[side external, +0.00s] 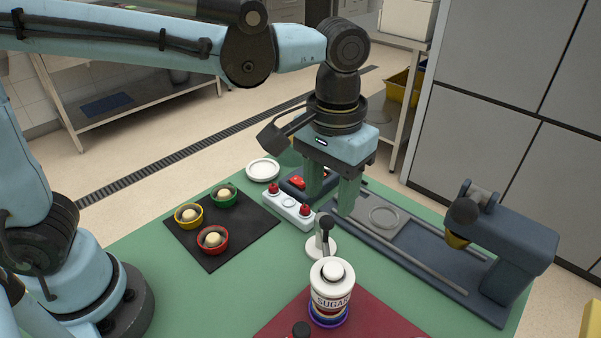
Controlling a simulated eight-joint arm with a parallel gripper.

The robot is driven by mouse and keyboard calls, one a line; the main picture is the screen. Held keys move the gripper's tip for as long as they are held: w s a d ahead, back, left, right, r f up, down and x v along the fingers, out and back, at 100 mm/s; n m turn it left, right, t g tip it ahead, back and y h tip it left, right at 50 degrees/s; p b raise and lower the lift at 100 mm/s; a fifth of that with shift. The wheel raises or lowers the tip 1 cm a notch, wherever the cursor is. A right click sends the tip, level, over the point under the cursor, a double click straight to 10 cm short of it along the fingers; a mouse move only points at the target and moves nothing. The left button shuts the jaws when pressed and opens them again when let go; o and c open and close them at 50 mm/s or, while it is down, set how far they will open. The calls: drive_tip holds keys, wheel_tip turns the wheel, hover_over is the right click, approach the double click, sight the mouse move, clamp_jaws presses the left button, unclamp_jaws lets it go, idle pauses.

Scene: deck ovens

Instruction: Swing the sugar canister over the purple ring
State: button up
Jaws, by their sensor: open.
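The sugar canister (332,284), white with a round lid knob and "SUGAR" lettering, stands upright on the dark red mat at the bottom centre. A blue-purple band (327,322) shows around its foot; I cannot tell if this is the purple ring under it or part of the canister. My gripper (332,200) points down with its green fingers apart and nothing seen between them. It is behind the canister and apart from it, near the white button box.
A white-based post with a black lever (321,246) stands just behind the canister. A button box (288,208) with red knobs is left of my gripper. A grey railed machine (440,262) fills the right. A black mat (217,250) holds small bowls. Green table is clear left of the canister.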

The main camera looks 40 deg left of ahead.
wheel_tip(320, 180, up, 7)
drive_tip(key=shift+r, duration=0.2)
idle(0.4)
drive_tip(key=s+a+f+t, duration=0.1)
drive_tip(key=a+f+t, duration=0.2)
drive_tip(key=a, duration=0.6)
drive_tip(key=s+a+f+t, duration=0.2)
drive_tip(key=a+f+t, duration=0.2)
drive_tip(key=a+f, duration=0.3)
drive_tip(key=a, duration=0.3)
